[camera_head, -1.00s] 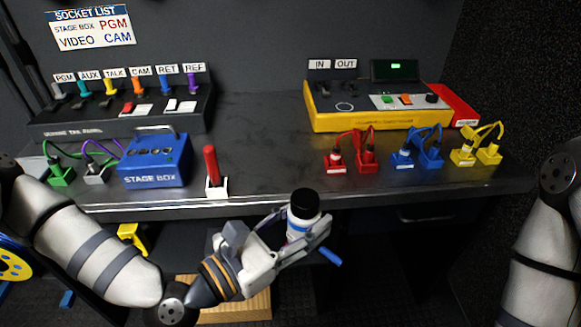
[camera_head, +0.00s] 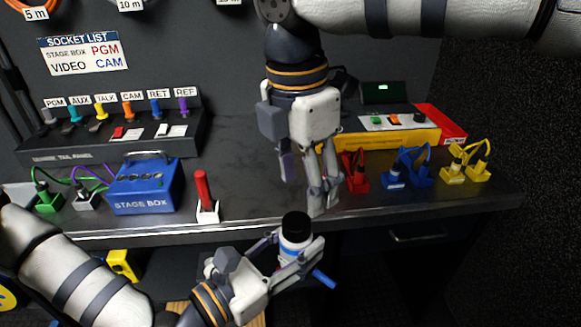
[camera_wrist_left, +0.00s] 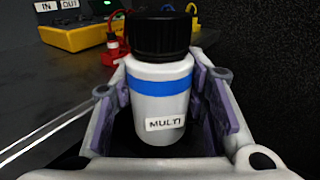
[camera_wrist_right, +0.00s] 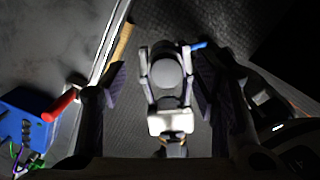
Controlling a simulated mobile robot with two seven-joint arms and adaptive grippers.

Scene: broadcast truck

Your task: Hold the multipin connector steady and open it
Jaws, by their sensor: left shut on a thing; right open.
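The multipin connector (camera_head: 296,236) is a white cylinder with a blue band and a black cap, and it stands upright in front of the bench. In the left wrist view the connector (camera_wrist_left: 160,95) carries a "MULTI" label, and its black cap (camera_wrist_left: 159,35) is on top. My left gripper (camera_head: 288,262) is shut around the white body, below the cap. My right gripper (camera_head: 318,195) points down above and slightly right of the connector, open and empty. In the right wrist view the connector (camera_wrist_right: 168,70) appears from above, between the open fingers and apart from them.
The bench's front edge (camera_head: 400,208) runs just behind the connector. On the bench are a blue stage box (camera_head: 145,190), a red-handled item (camera_head: 203,195), and red (camera_head: 355,172), blue (camera_head: 410,172) and yellow (camera_head: 466,168) cabled plugs. A yellow panel (camera_head: 385,137) stands behind.

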